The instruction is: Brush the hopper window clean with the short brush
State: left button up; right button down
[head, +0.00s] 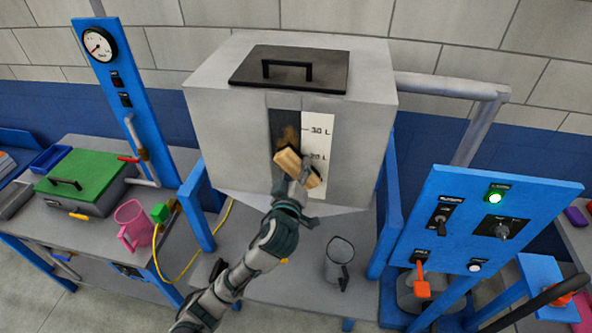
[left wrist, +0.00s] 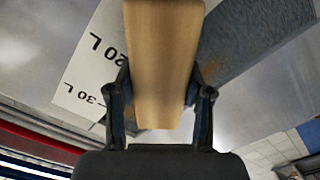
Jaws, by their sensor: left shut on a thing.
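The grey hopper (head: 225,130) stands at the middle of the head view. Its dark upright window (head: 283,118) is beside a white litre scale (head: 320,145). A brown smudge (head: 291,137) shows on the window just above the brush. My left gripper (head: 304,171) is shut on the short wooden brush (head: 287,160), in front of the window's lower part. In the left wrist view the brush's wooden body (left wrist: 165,65) lies between the fingers, with the window (left wrist: 255,50) behind it. The bristles are hidden, so I cannot tell whether they touch the window. My right gripper is out of view.
A blue control panel (head: 475,225) with a green light stands at right. A pink jug (head: 132,224) and green-lidded box (head: 85,180) are at left. Blue posts flank the hopper.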

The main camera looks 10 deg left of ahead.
aim_at(276, 161)
pick_arm(q)
jog(key=shift+a, duration=2.05)
jog(key=shift+w+a+r+p, duration=0.15)
jog(key=shift+a+p, duration=0.55)
jog(key=shift+a, duration=1.2)
jog(key=shift+r+p, duration=0.9)
jog(key=shift+p, duration=0.15)
jog(key=shift+d+f, duration=0.1)
jog(key=shift+d, duration=1.15)
jog(key=shift+d+p, duration=0.3)
jog(key=shift+d, duration=2.35)
notch_tip(276, 161, up, 2)
jog(key=shift+p, duration=1)
jog(key=shift+a+p, duration=1.35)
jog(key=shift+a, duration=2.55)
jog(key=shift+r+p, duration=0.95)
jog(key=shift+p, duration=0.1)
jog(key=shift+d+f, duration=0.1)
jog(key=shift+d, duration=3.85)
jog(key=shift+r+p, duration=0.55)
jog(key=shift+r, duration=0.5)
jog(key=shift+a+f, duration=0.15)
jog(key=shift+a, duration=3.8)
